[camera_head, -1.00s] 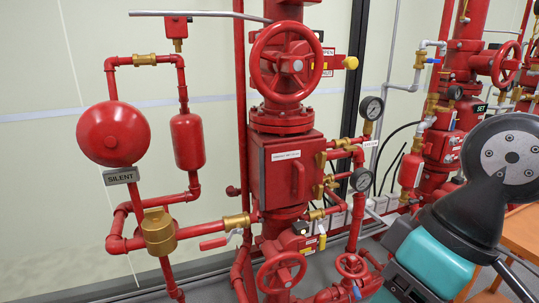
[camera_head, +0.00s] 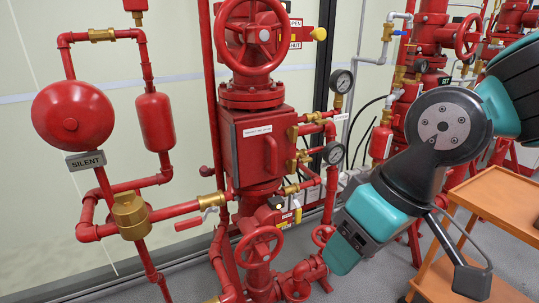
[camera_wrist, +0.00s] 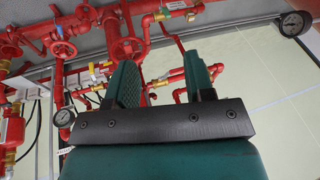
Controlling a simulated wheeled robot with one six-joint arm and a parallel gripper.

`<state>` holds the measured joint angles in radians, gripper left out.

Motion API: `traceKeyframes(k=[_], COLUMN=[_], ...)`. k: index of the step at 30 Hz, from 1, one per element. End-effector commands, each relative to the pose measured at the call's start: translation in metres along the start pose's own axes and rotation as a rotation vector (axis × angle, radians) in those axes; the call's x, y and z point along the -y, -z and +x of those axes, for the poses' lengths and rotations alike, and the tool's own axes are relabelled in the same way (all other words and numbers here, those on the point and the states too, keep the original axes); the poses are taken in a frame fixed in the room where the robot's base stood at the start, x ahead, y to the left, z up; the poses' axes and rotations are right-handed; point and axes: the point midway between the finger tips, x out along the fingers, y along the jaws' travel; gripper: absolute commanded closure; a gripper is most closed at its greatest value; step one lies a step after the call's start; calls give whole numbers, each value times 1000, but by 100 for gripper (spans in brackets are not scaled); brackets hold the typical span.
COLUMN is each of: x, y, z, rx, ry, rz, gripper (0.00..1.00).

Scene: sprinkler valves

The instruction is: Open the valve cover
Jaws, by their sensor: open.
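The valve cover (camera_head: 266,143) is a red box front with a white label and a red vertical handle (camera_head: 271,154). It stands on the central red riser in the head view and looks closed. My gripper (camera_wrist: 167,82) shows in the wrist view as two teal fingers set wide apart, with nothing clearly held between them. In the head view my teal and black arm is to the right of the cover and does not touch it. The fingertips are not clear there. I cannot make out the cover surely in the wrist view.
A red handwheel (camera_head: 250,36) is above the cover and another (camera_head: 259,247) below. Gauges (camera_head: 341,81) and brass fittings crowd its right side. A red bell (camera_head: 72,115) and pipes stand left. An orange table (camera_head: 497,205) is at the right, beside my arm.

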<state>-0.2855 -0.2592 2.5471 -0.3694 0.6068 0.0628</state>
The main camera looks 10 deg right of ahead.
Motion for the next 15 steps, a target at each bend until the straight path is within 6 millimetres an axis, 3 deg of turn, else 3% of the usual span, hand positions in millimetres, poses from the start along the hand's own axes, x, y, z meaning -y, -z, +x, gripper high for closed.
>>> traceKeyframes(k=[1, 3, 6, 9, 12, 15], x=[-18, -50, -102, -144, -164, -164], y=[12, 38, 78, 115, 149, 174], z=[26, 53, 85, 101, 105, 105], rx=[-50, -169, -394, -653, -905, -1107], ry=[-46, -143, -303, -440, -524, -547], rz=[71, 196, 342, 394, 351, 249], gripper=[52, 52, 52, 52, 52, 52])
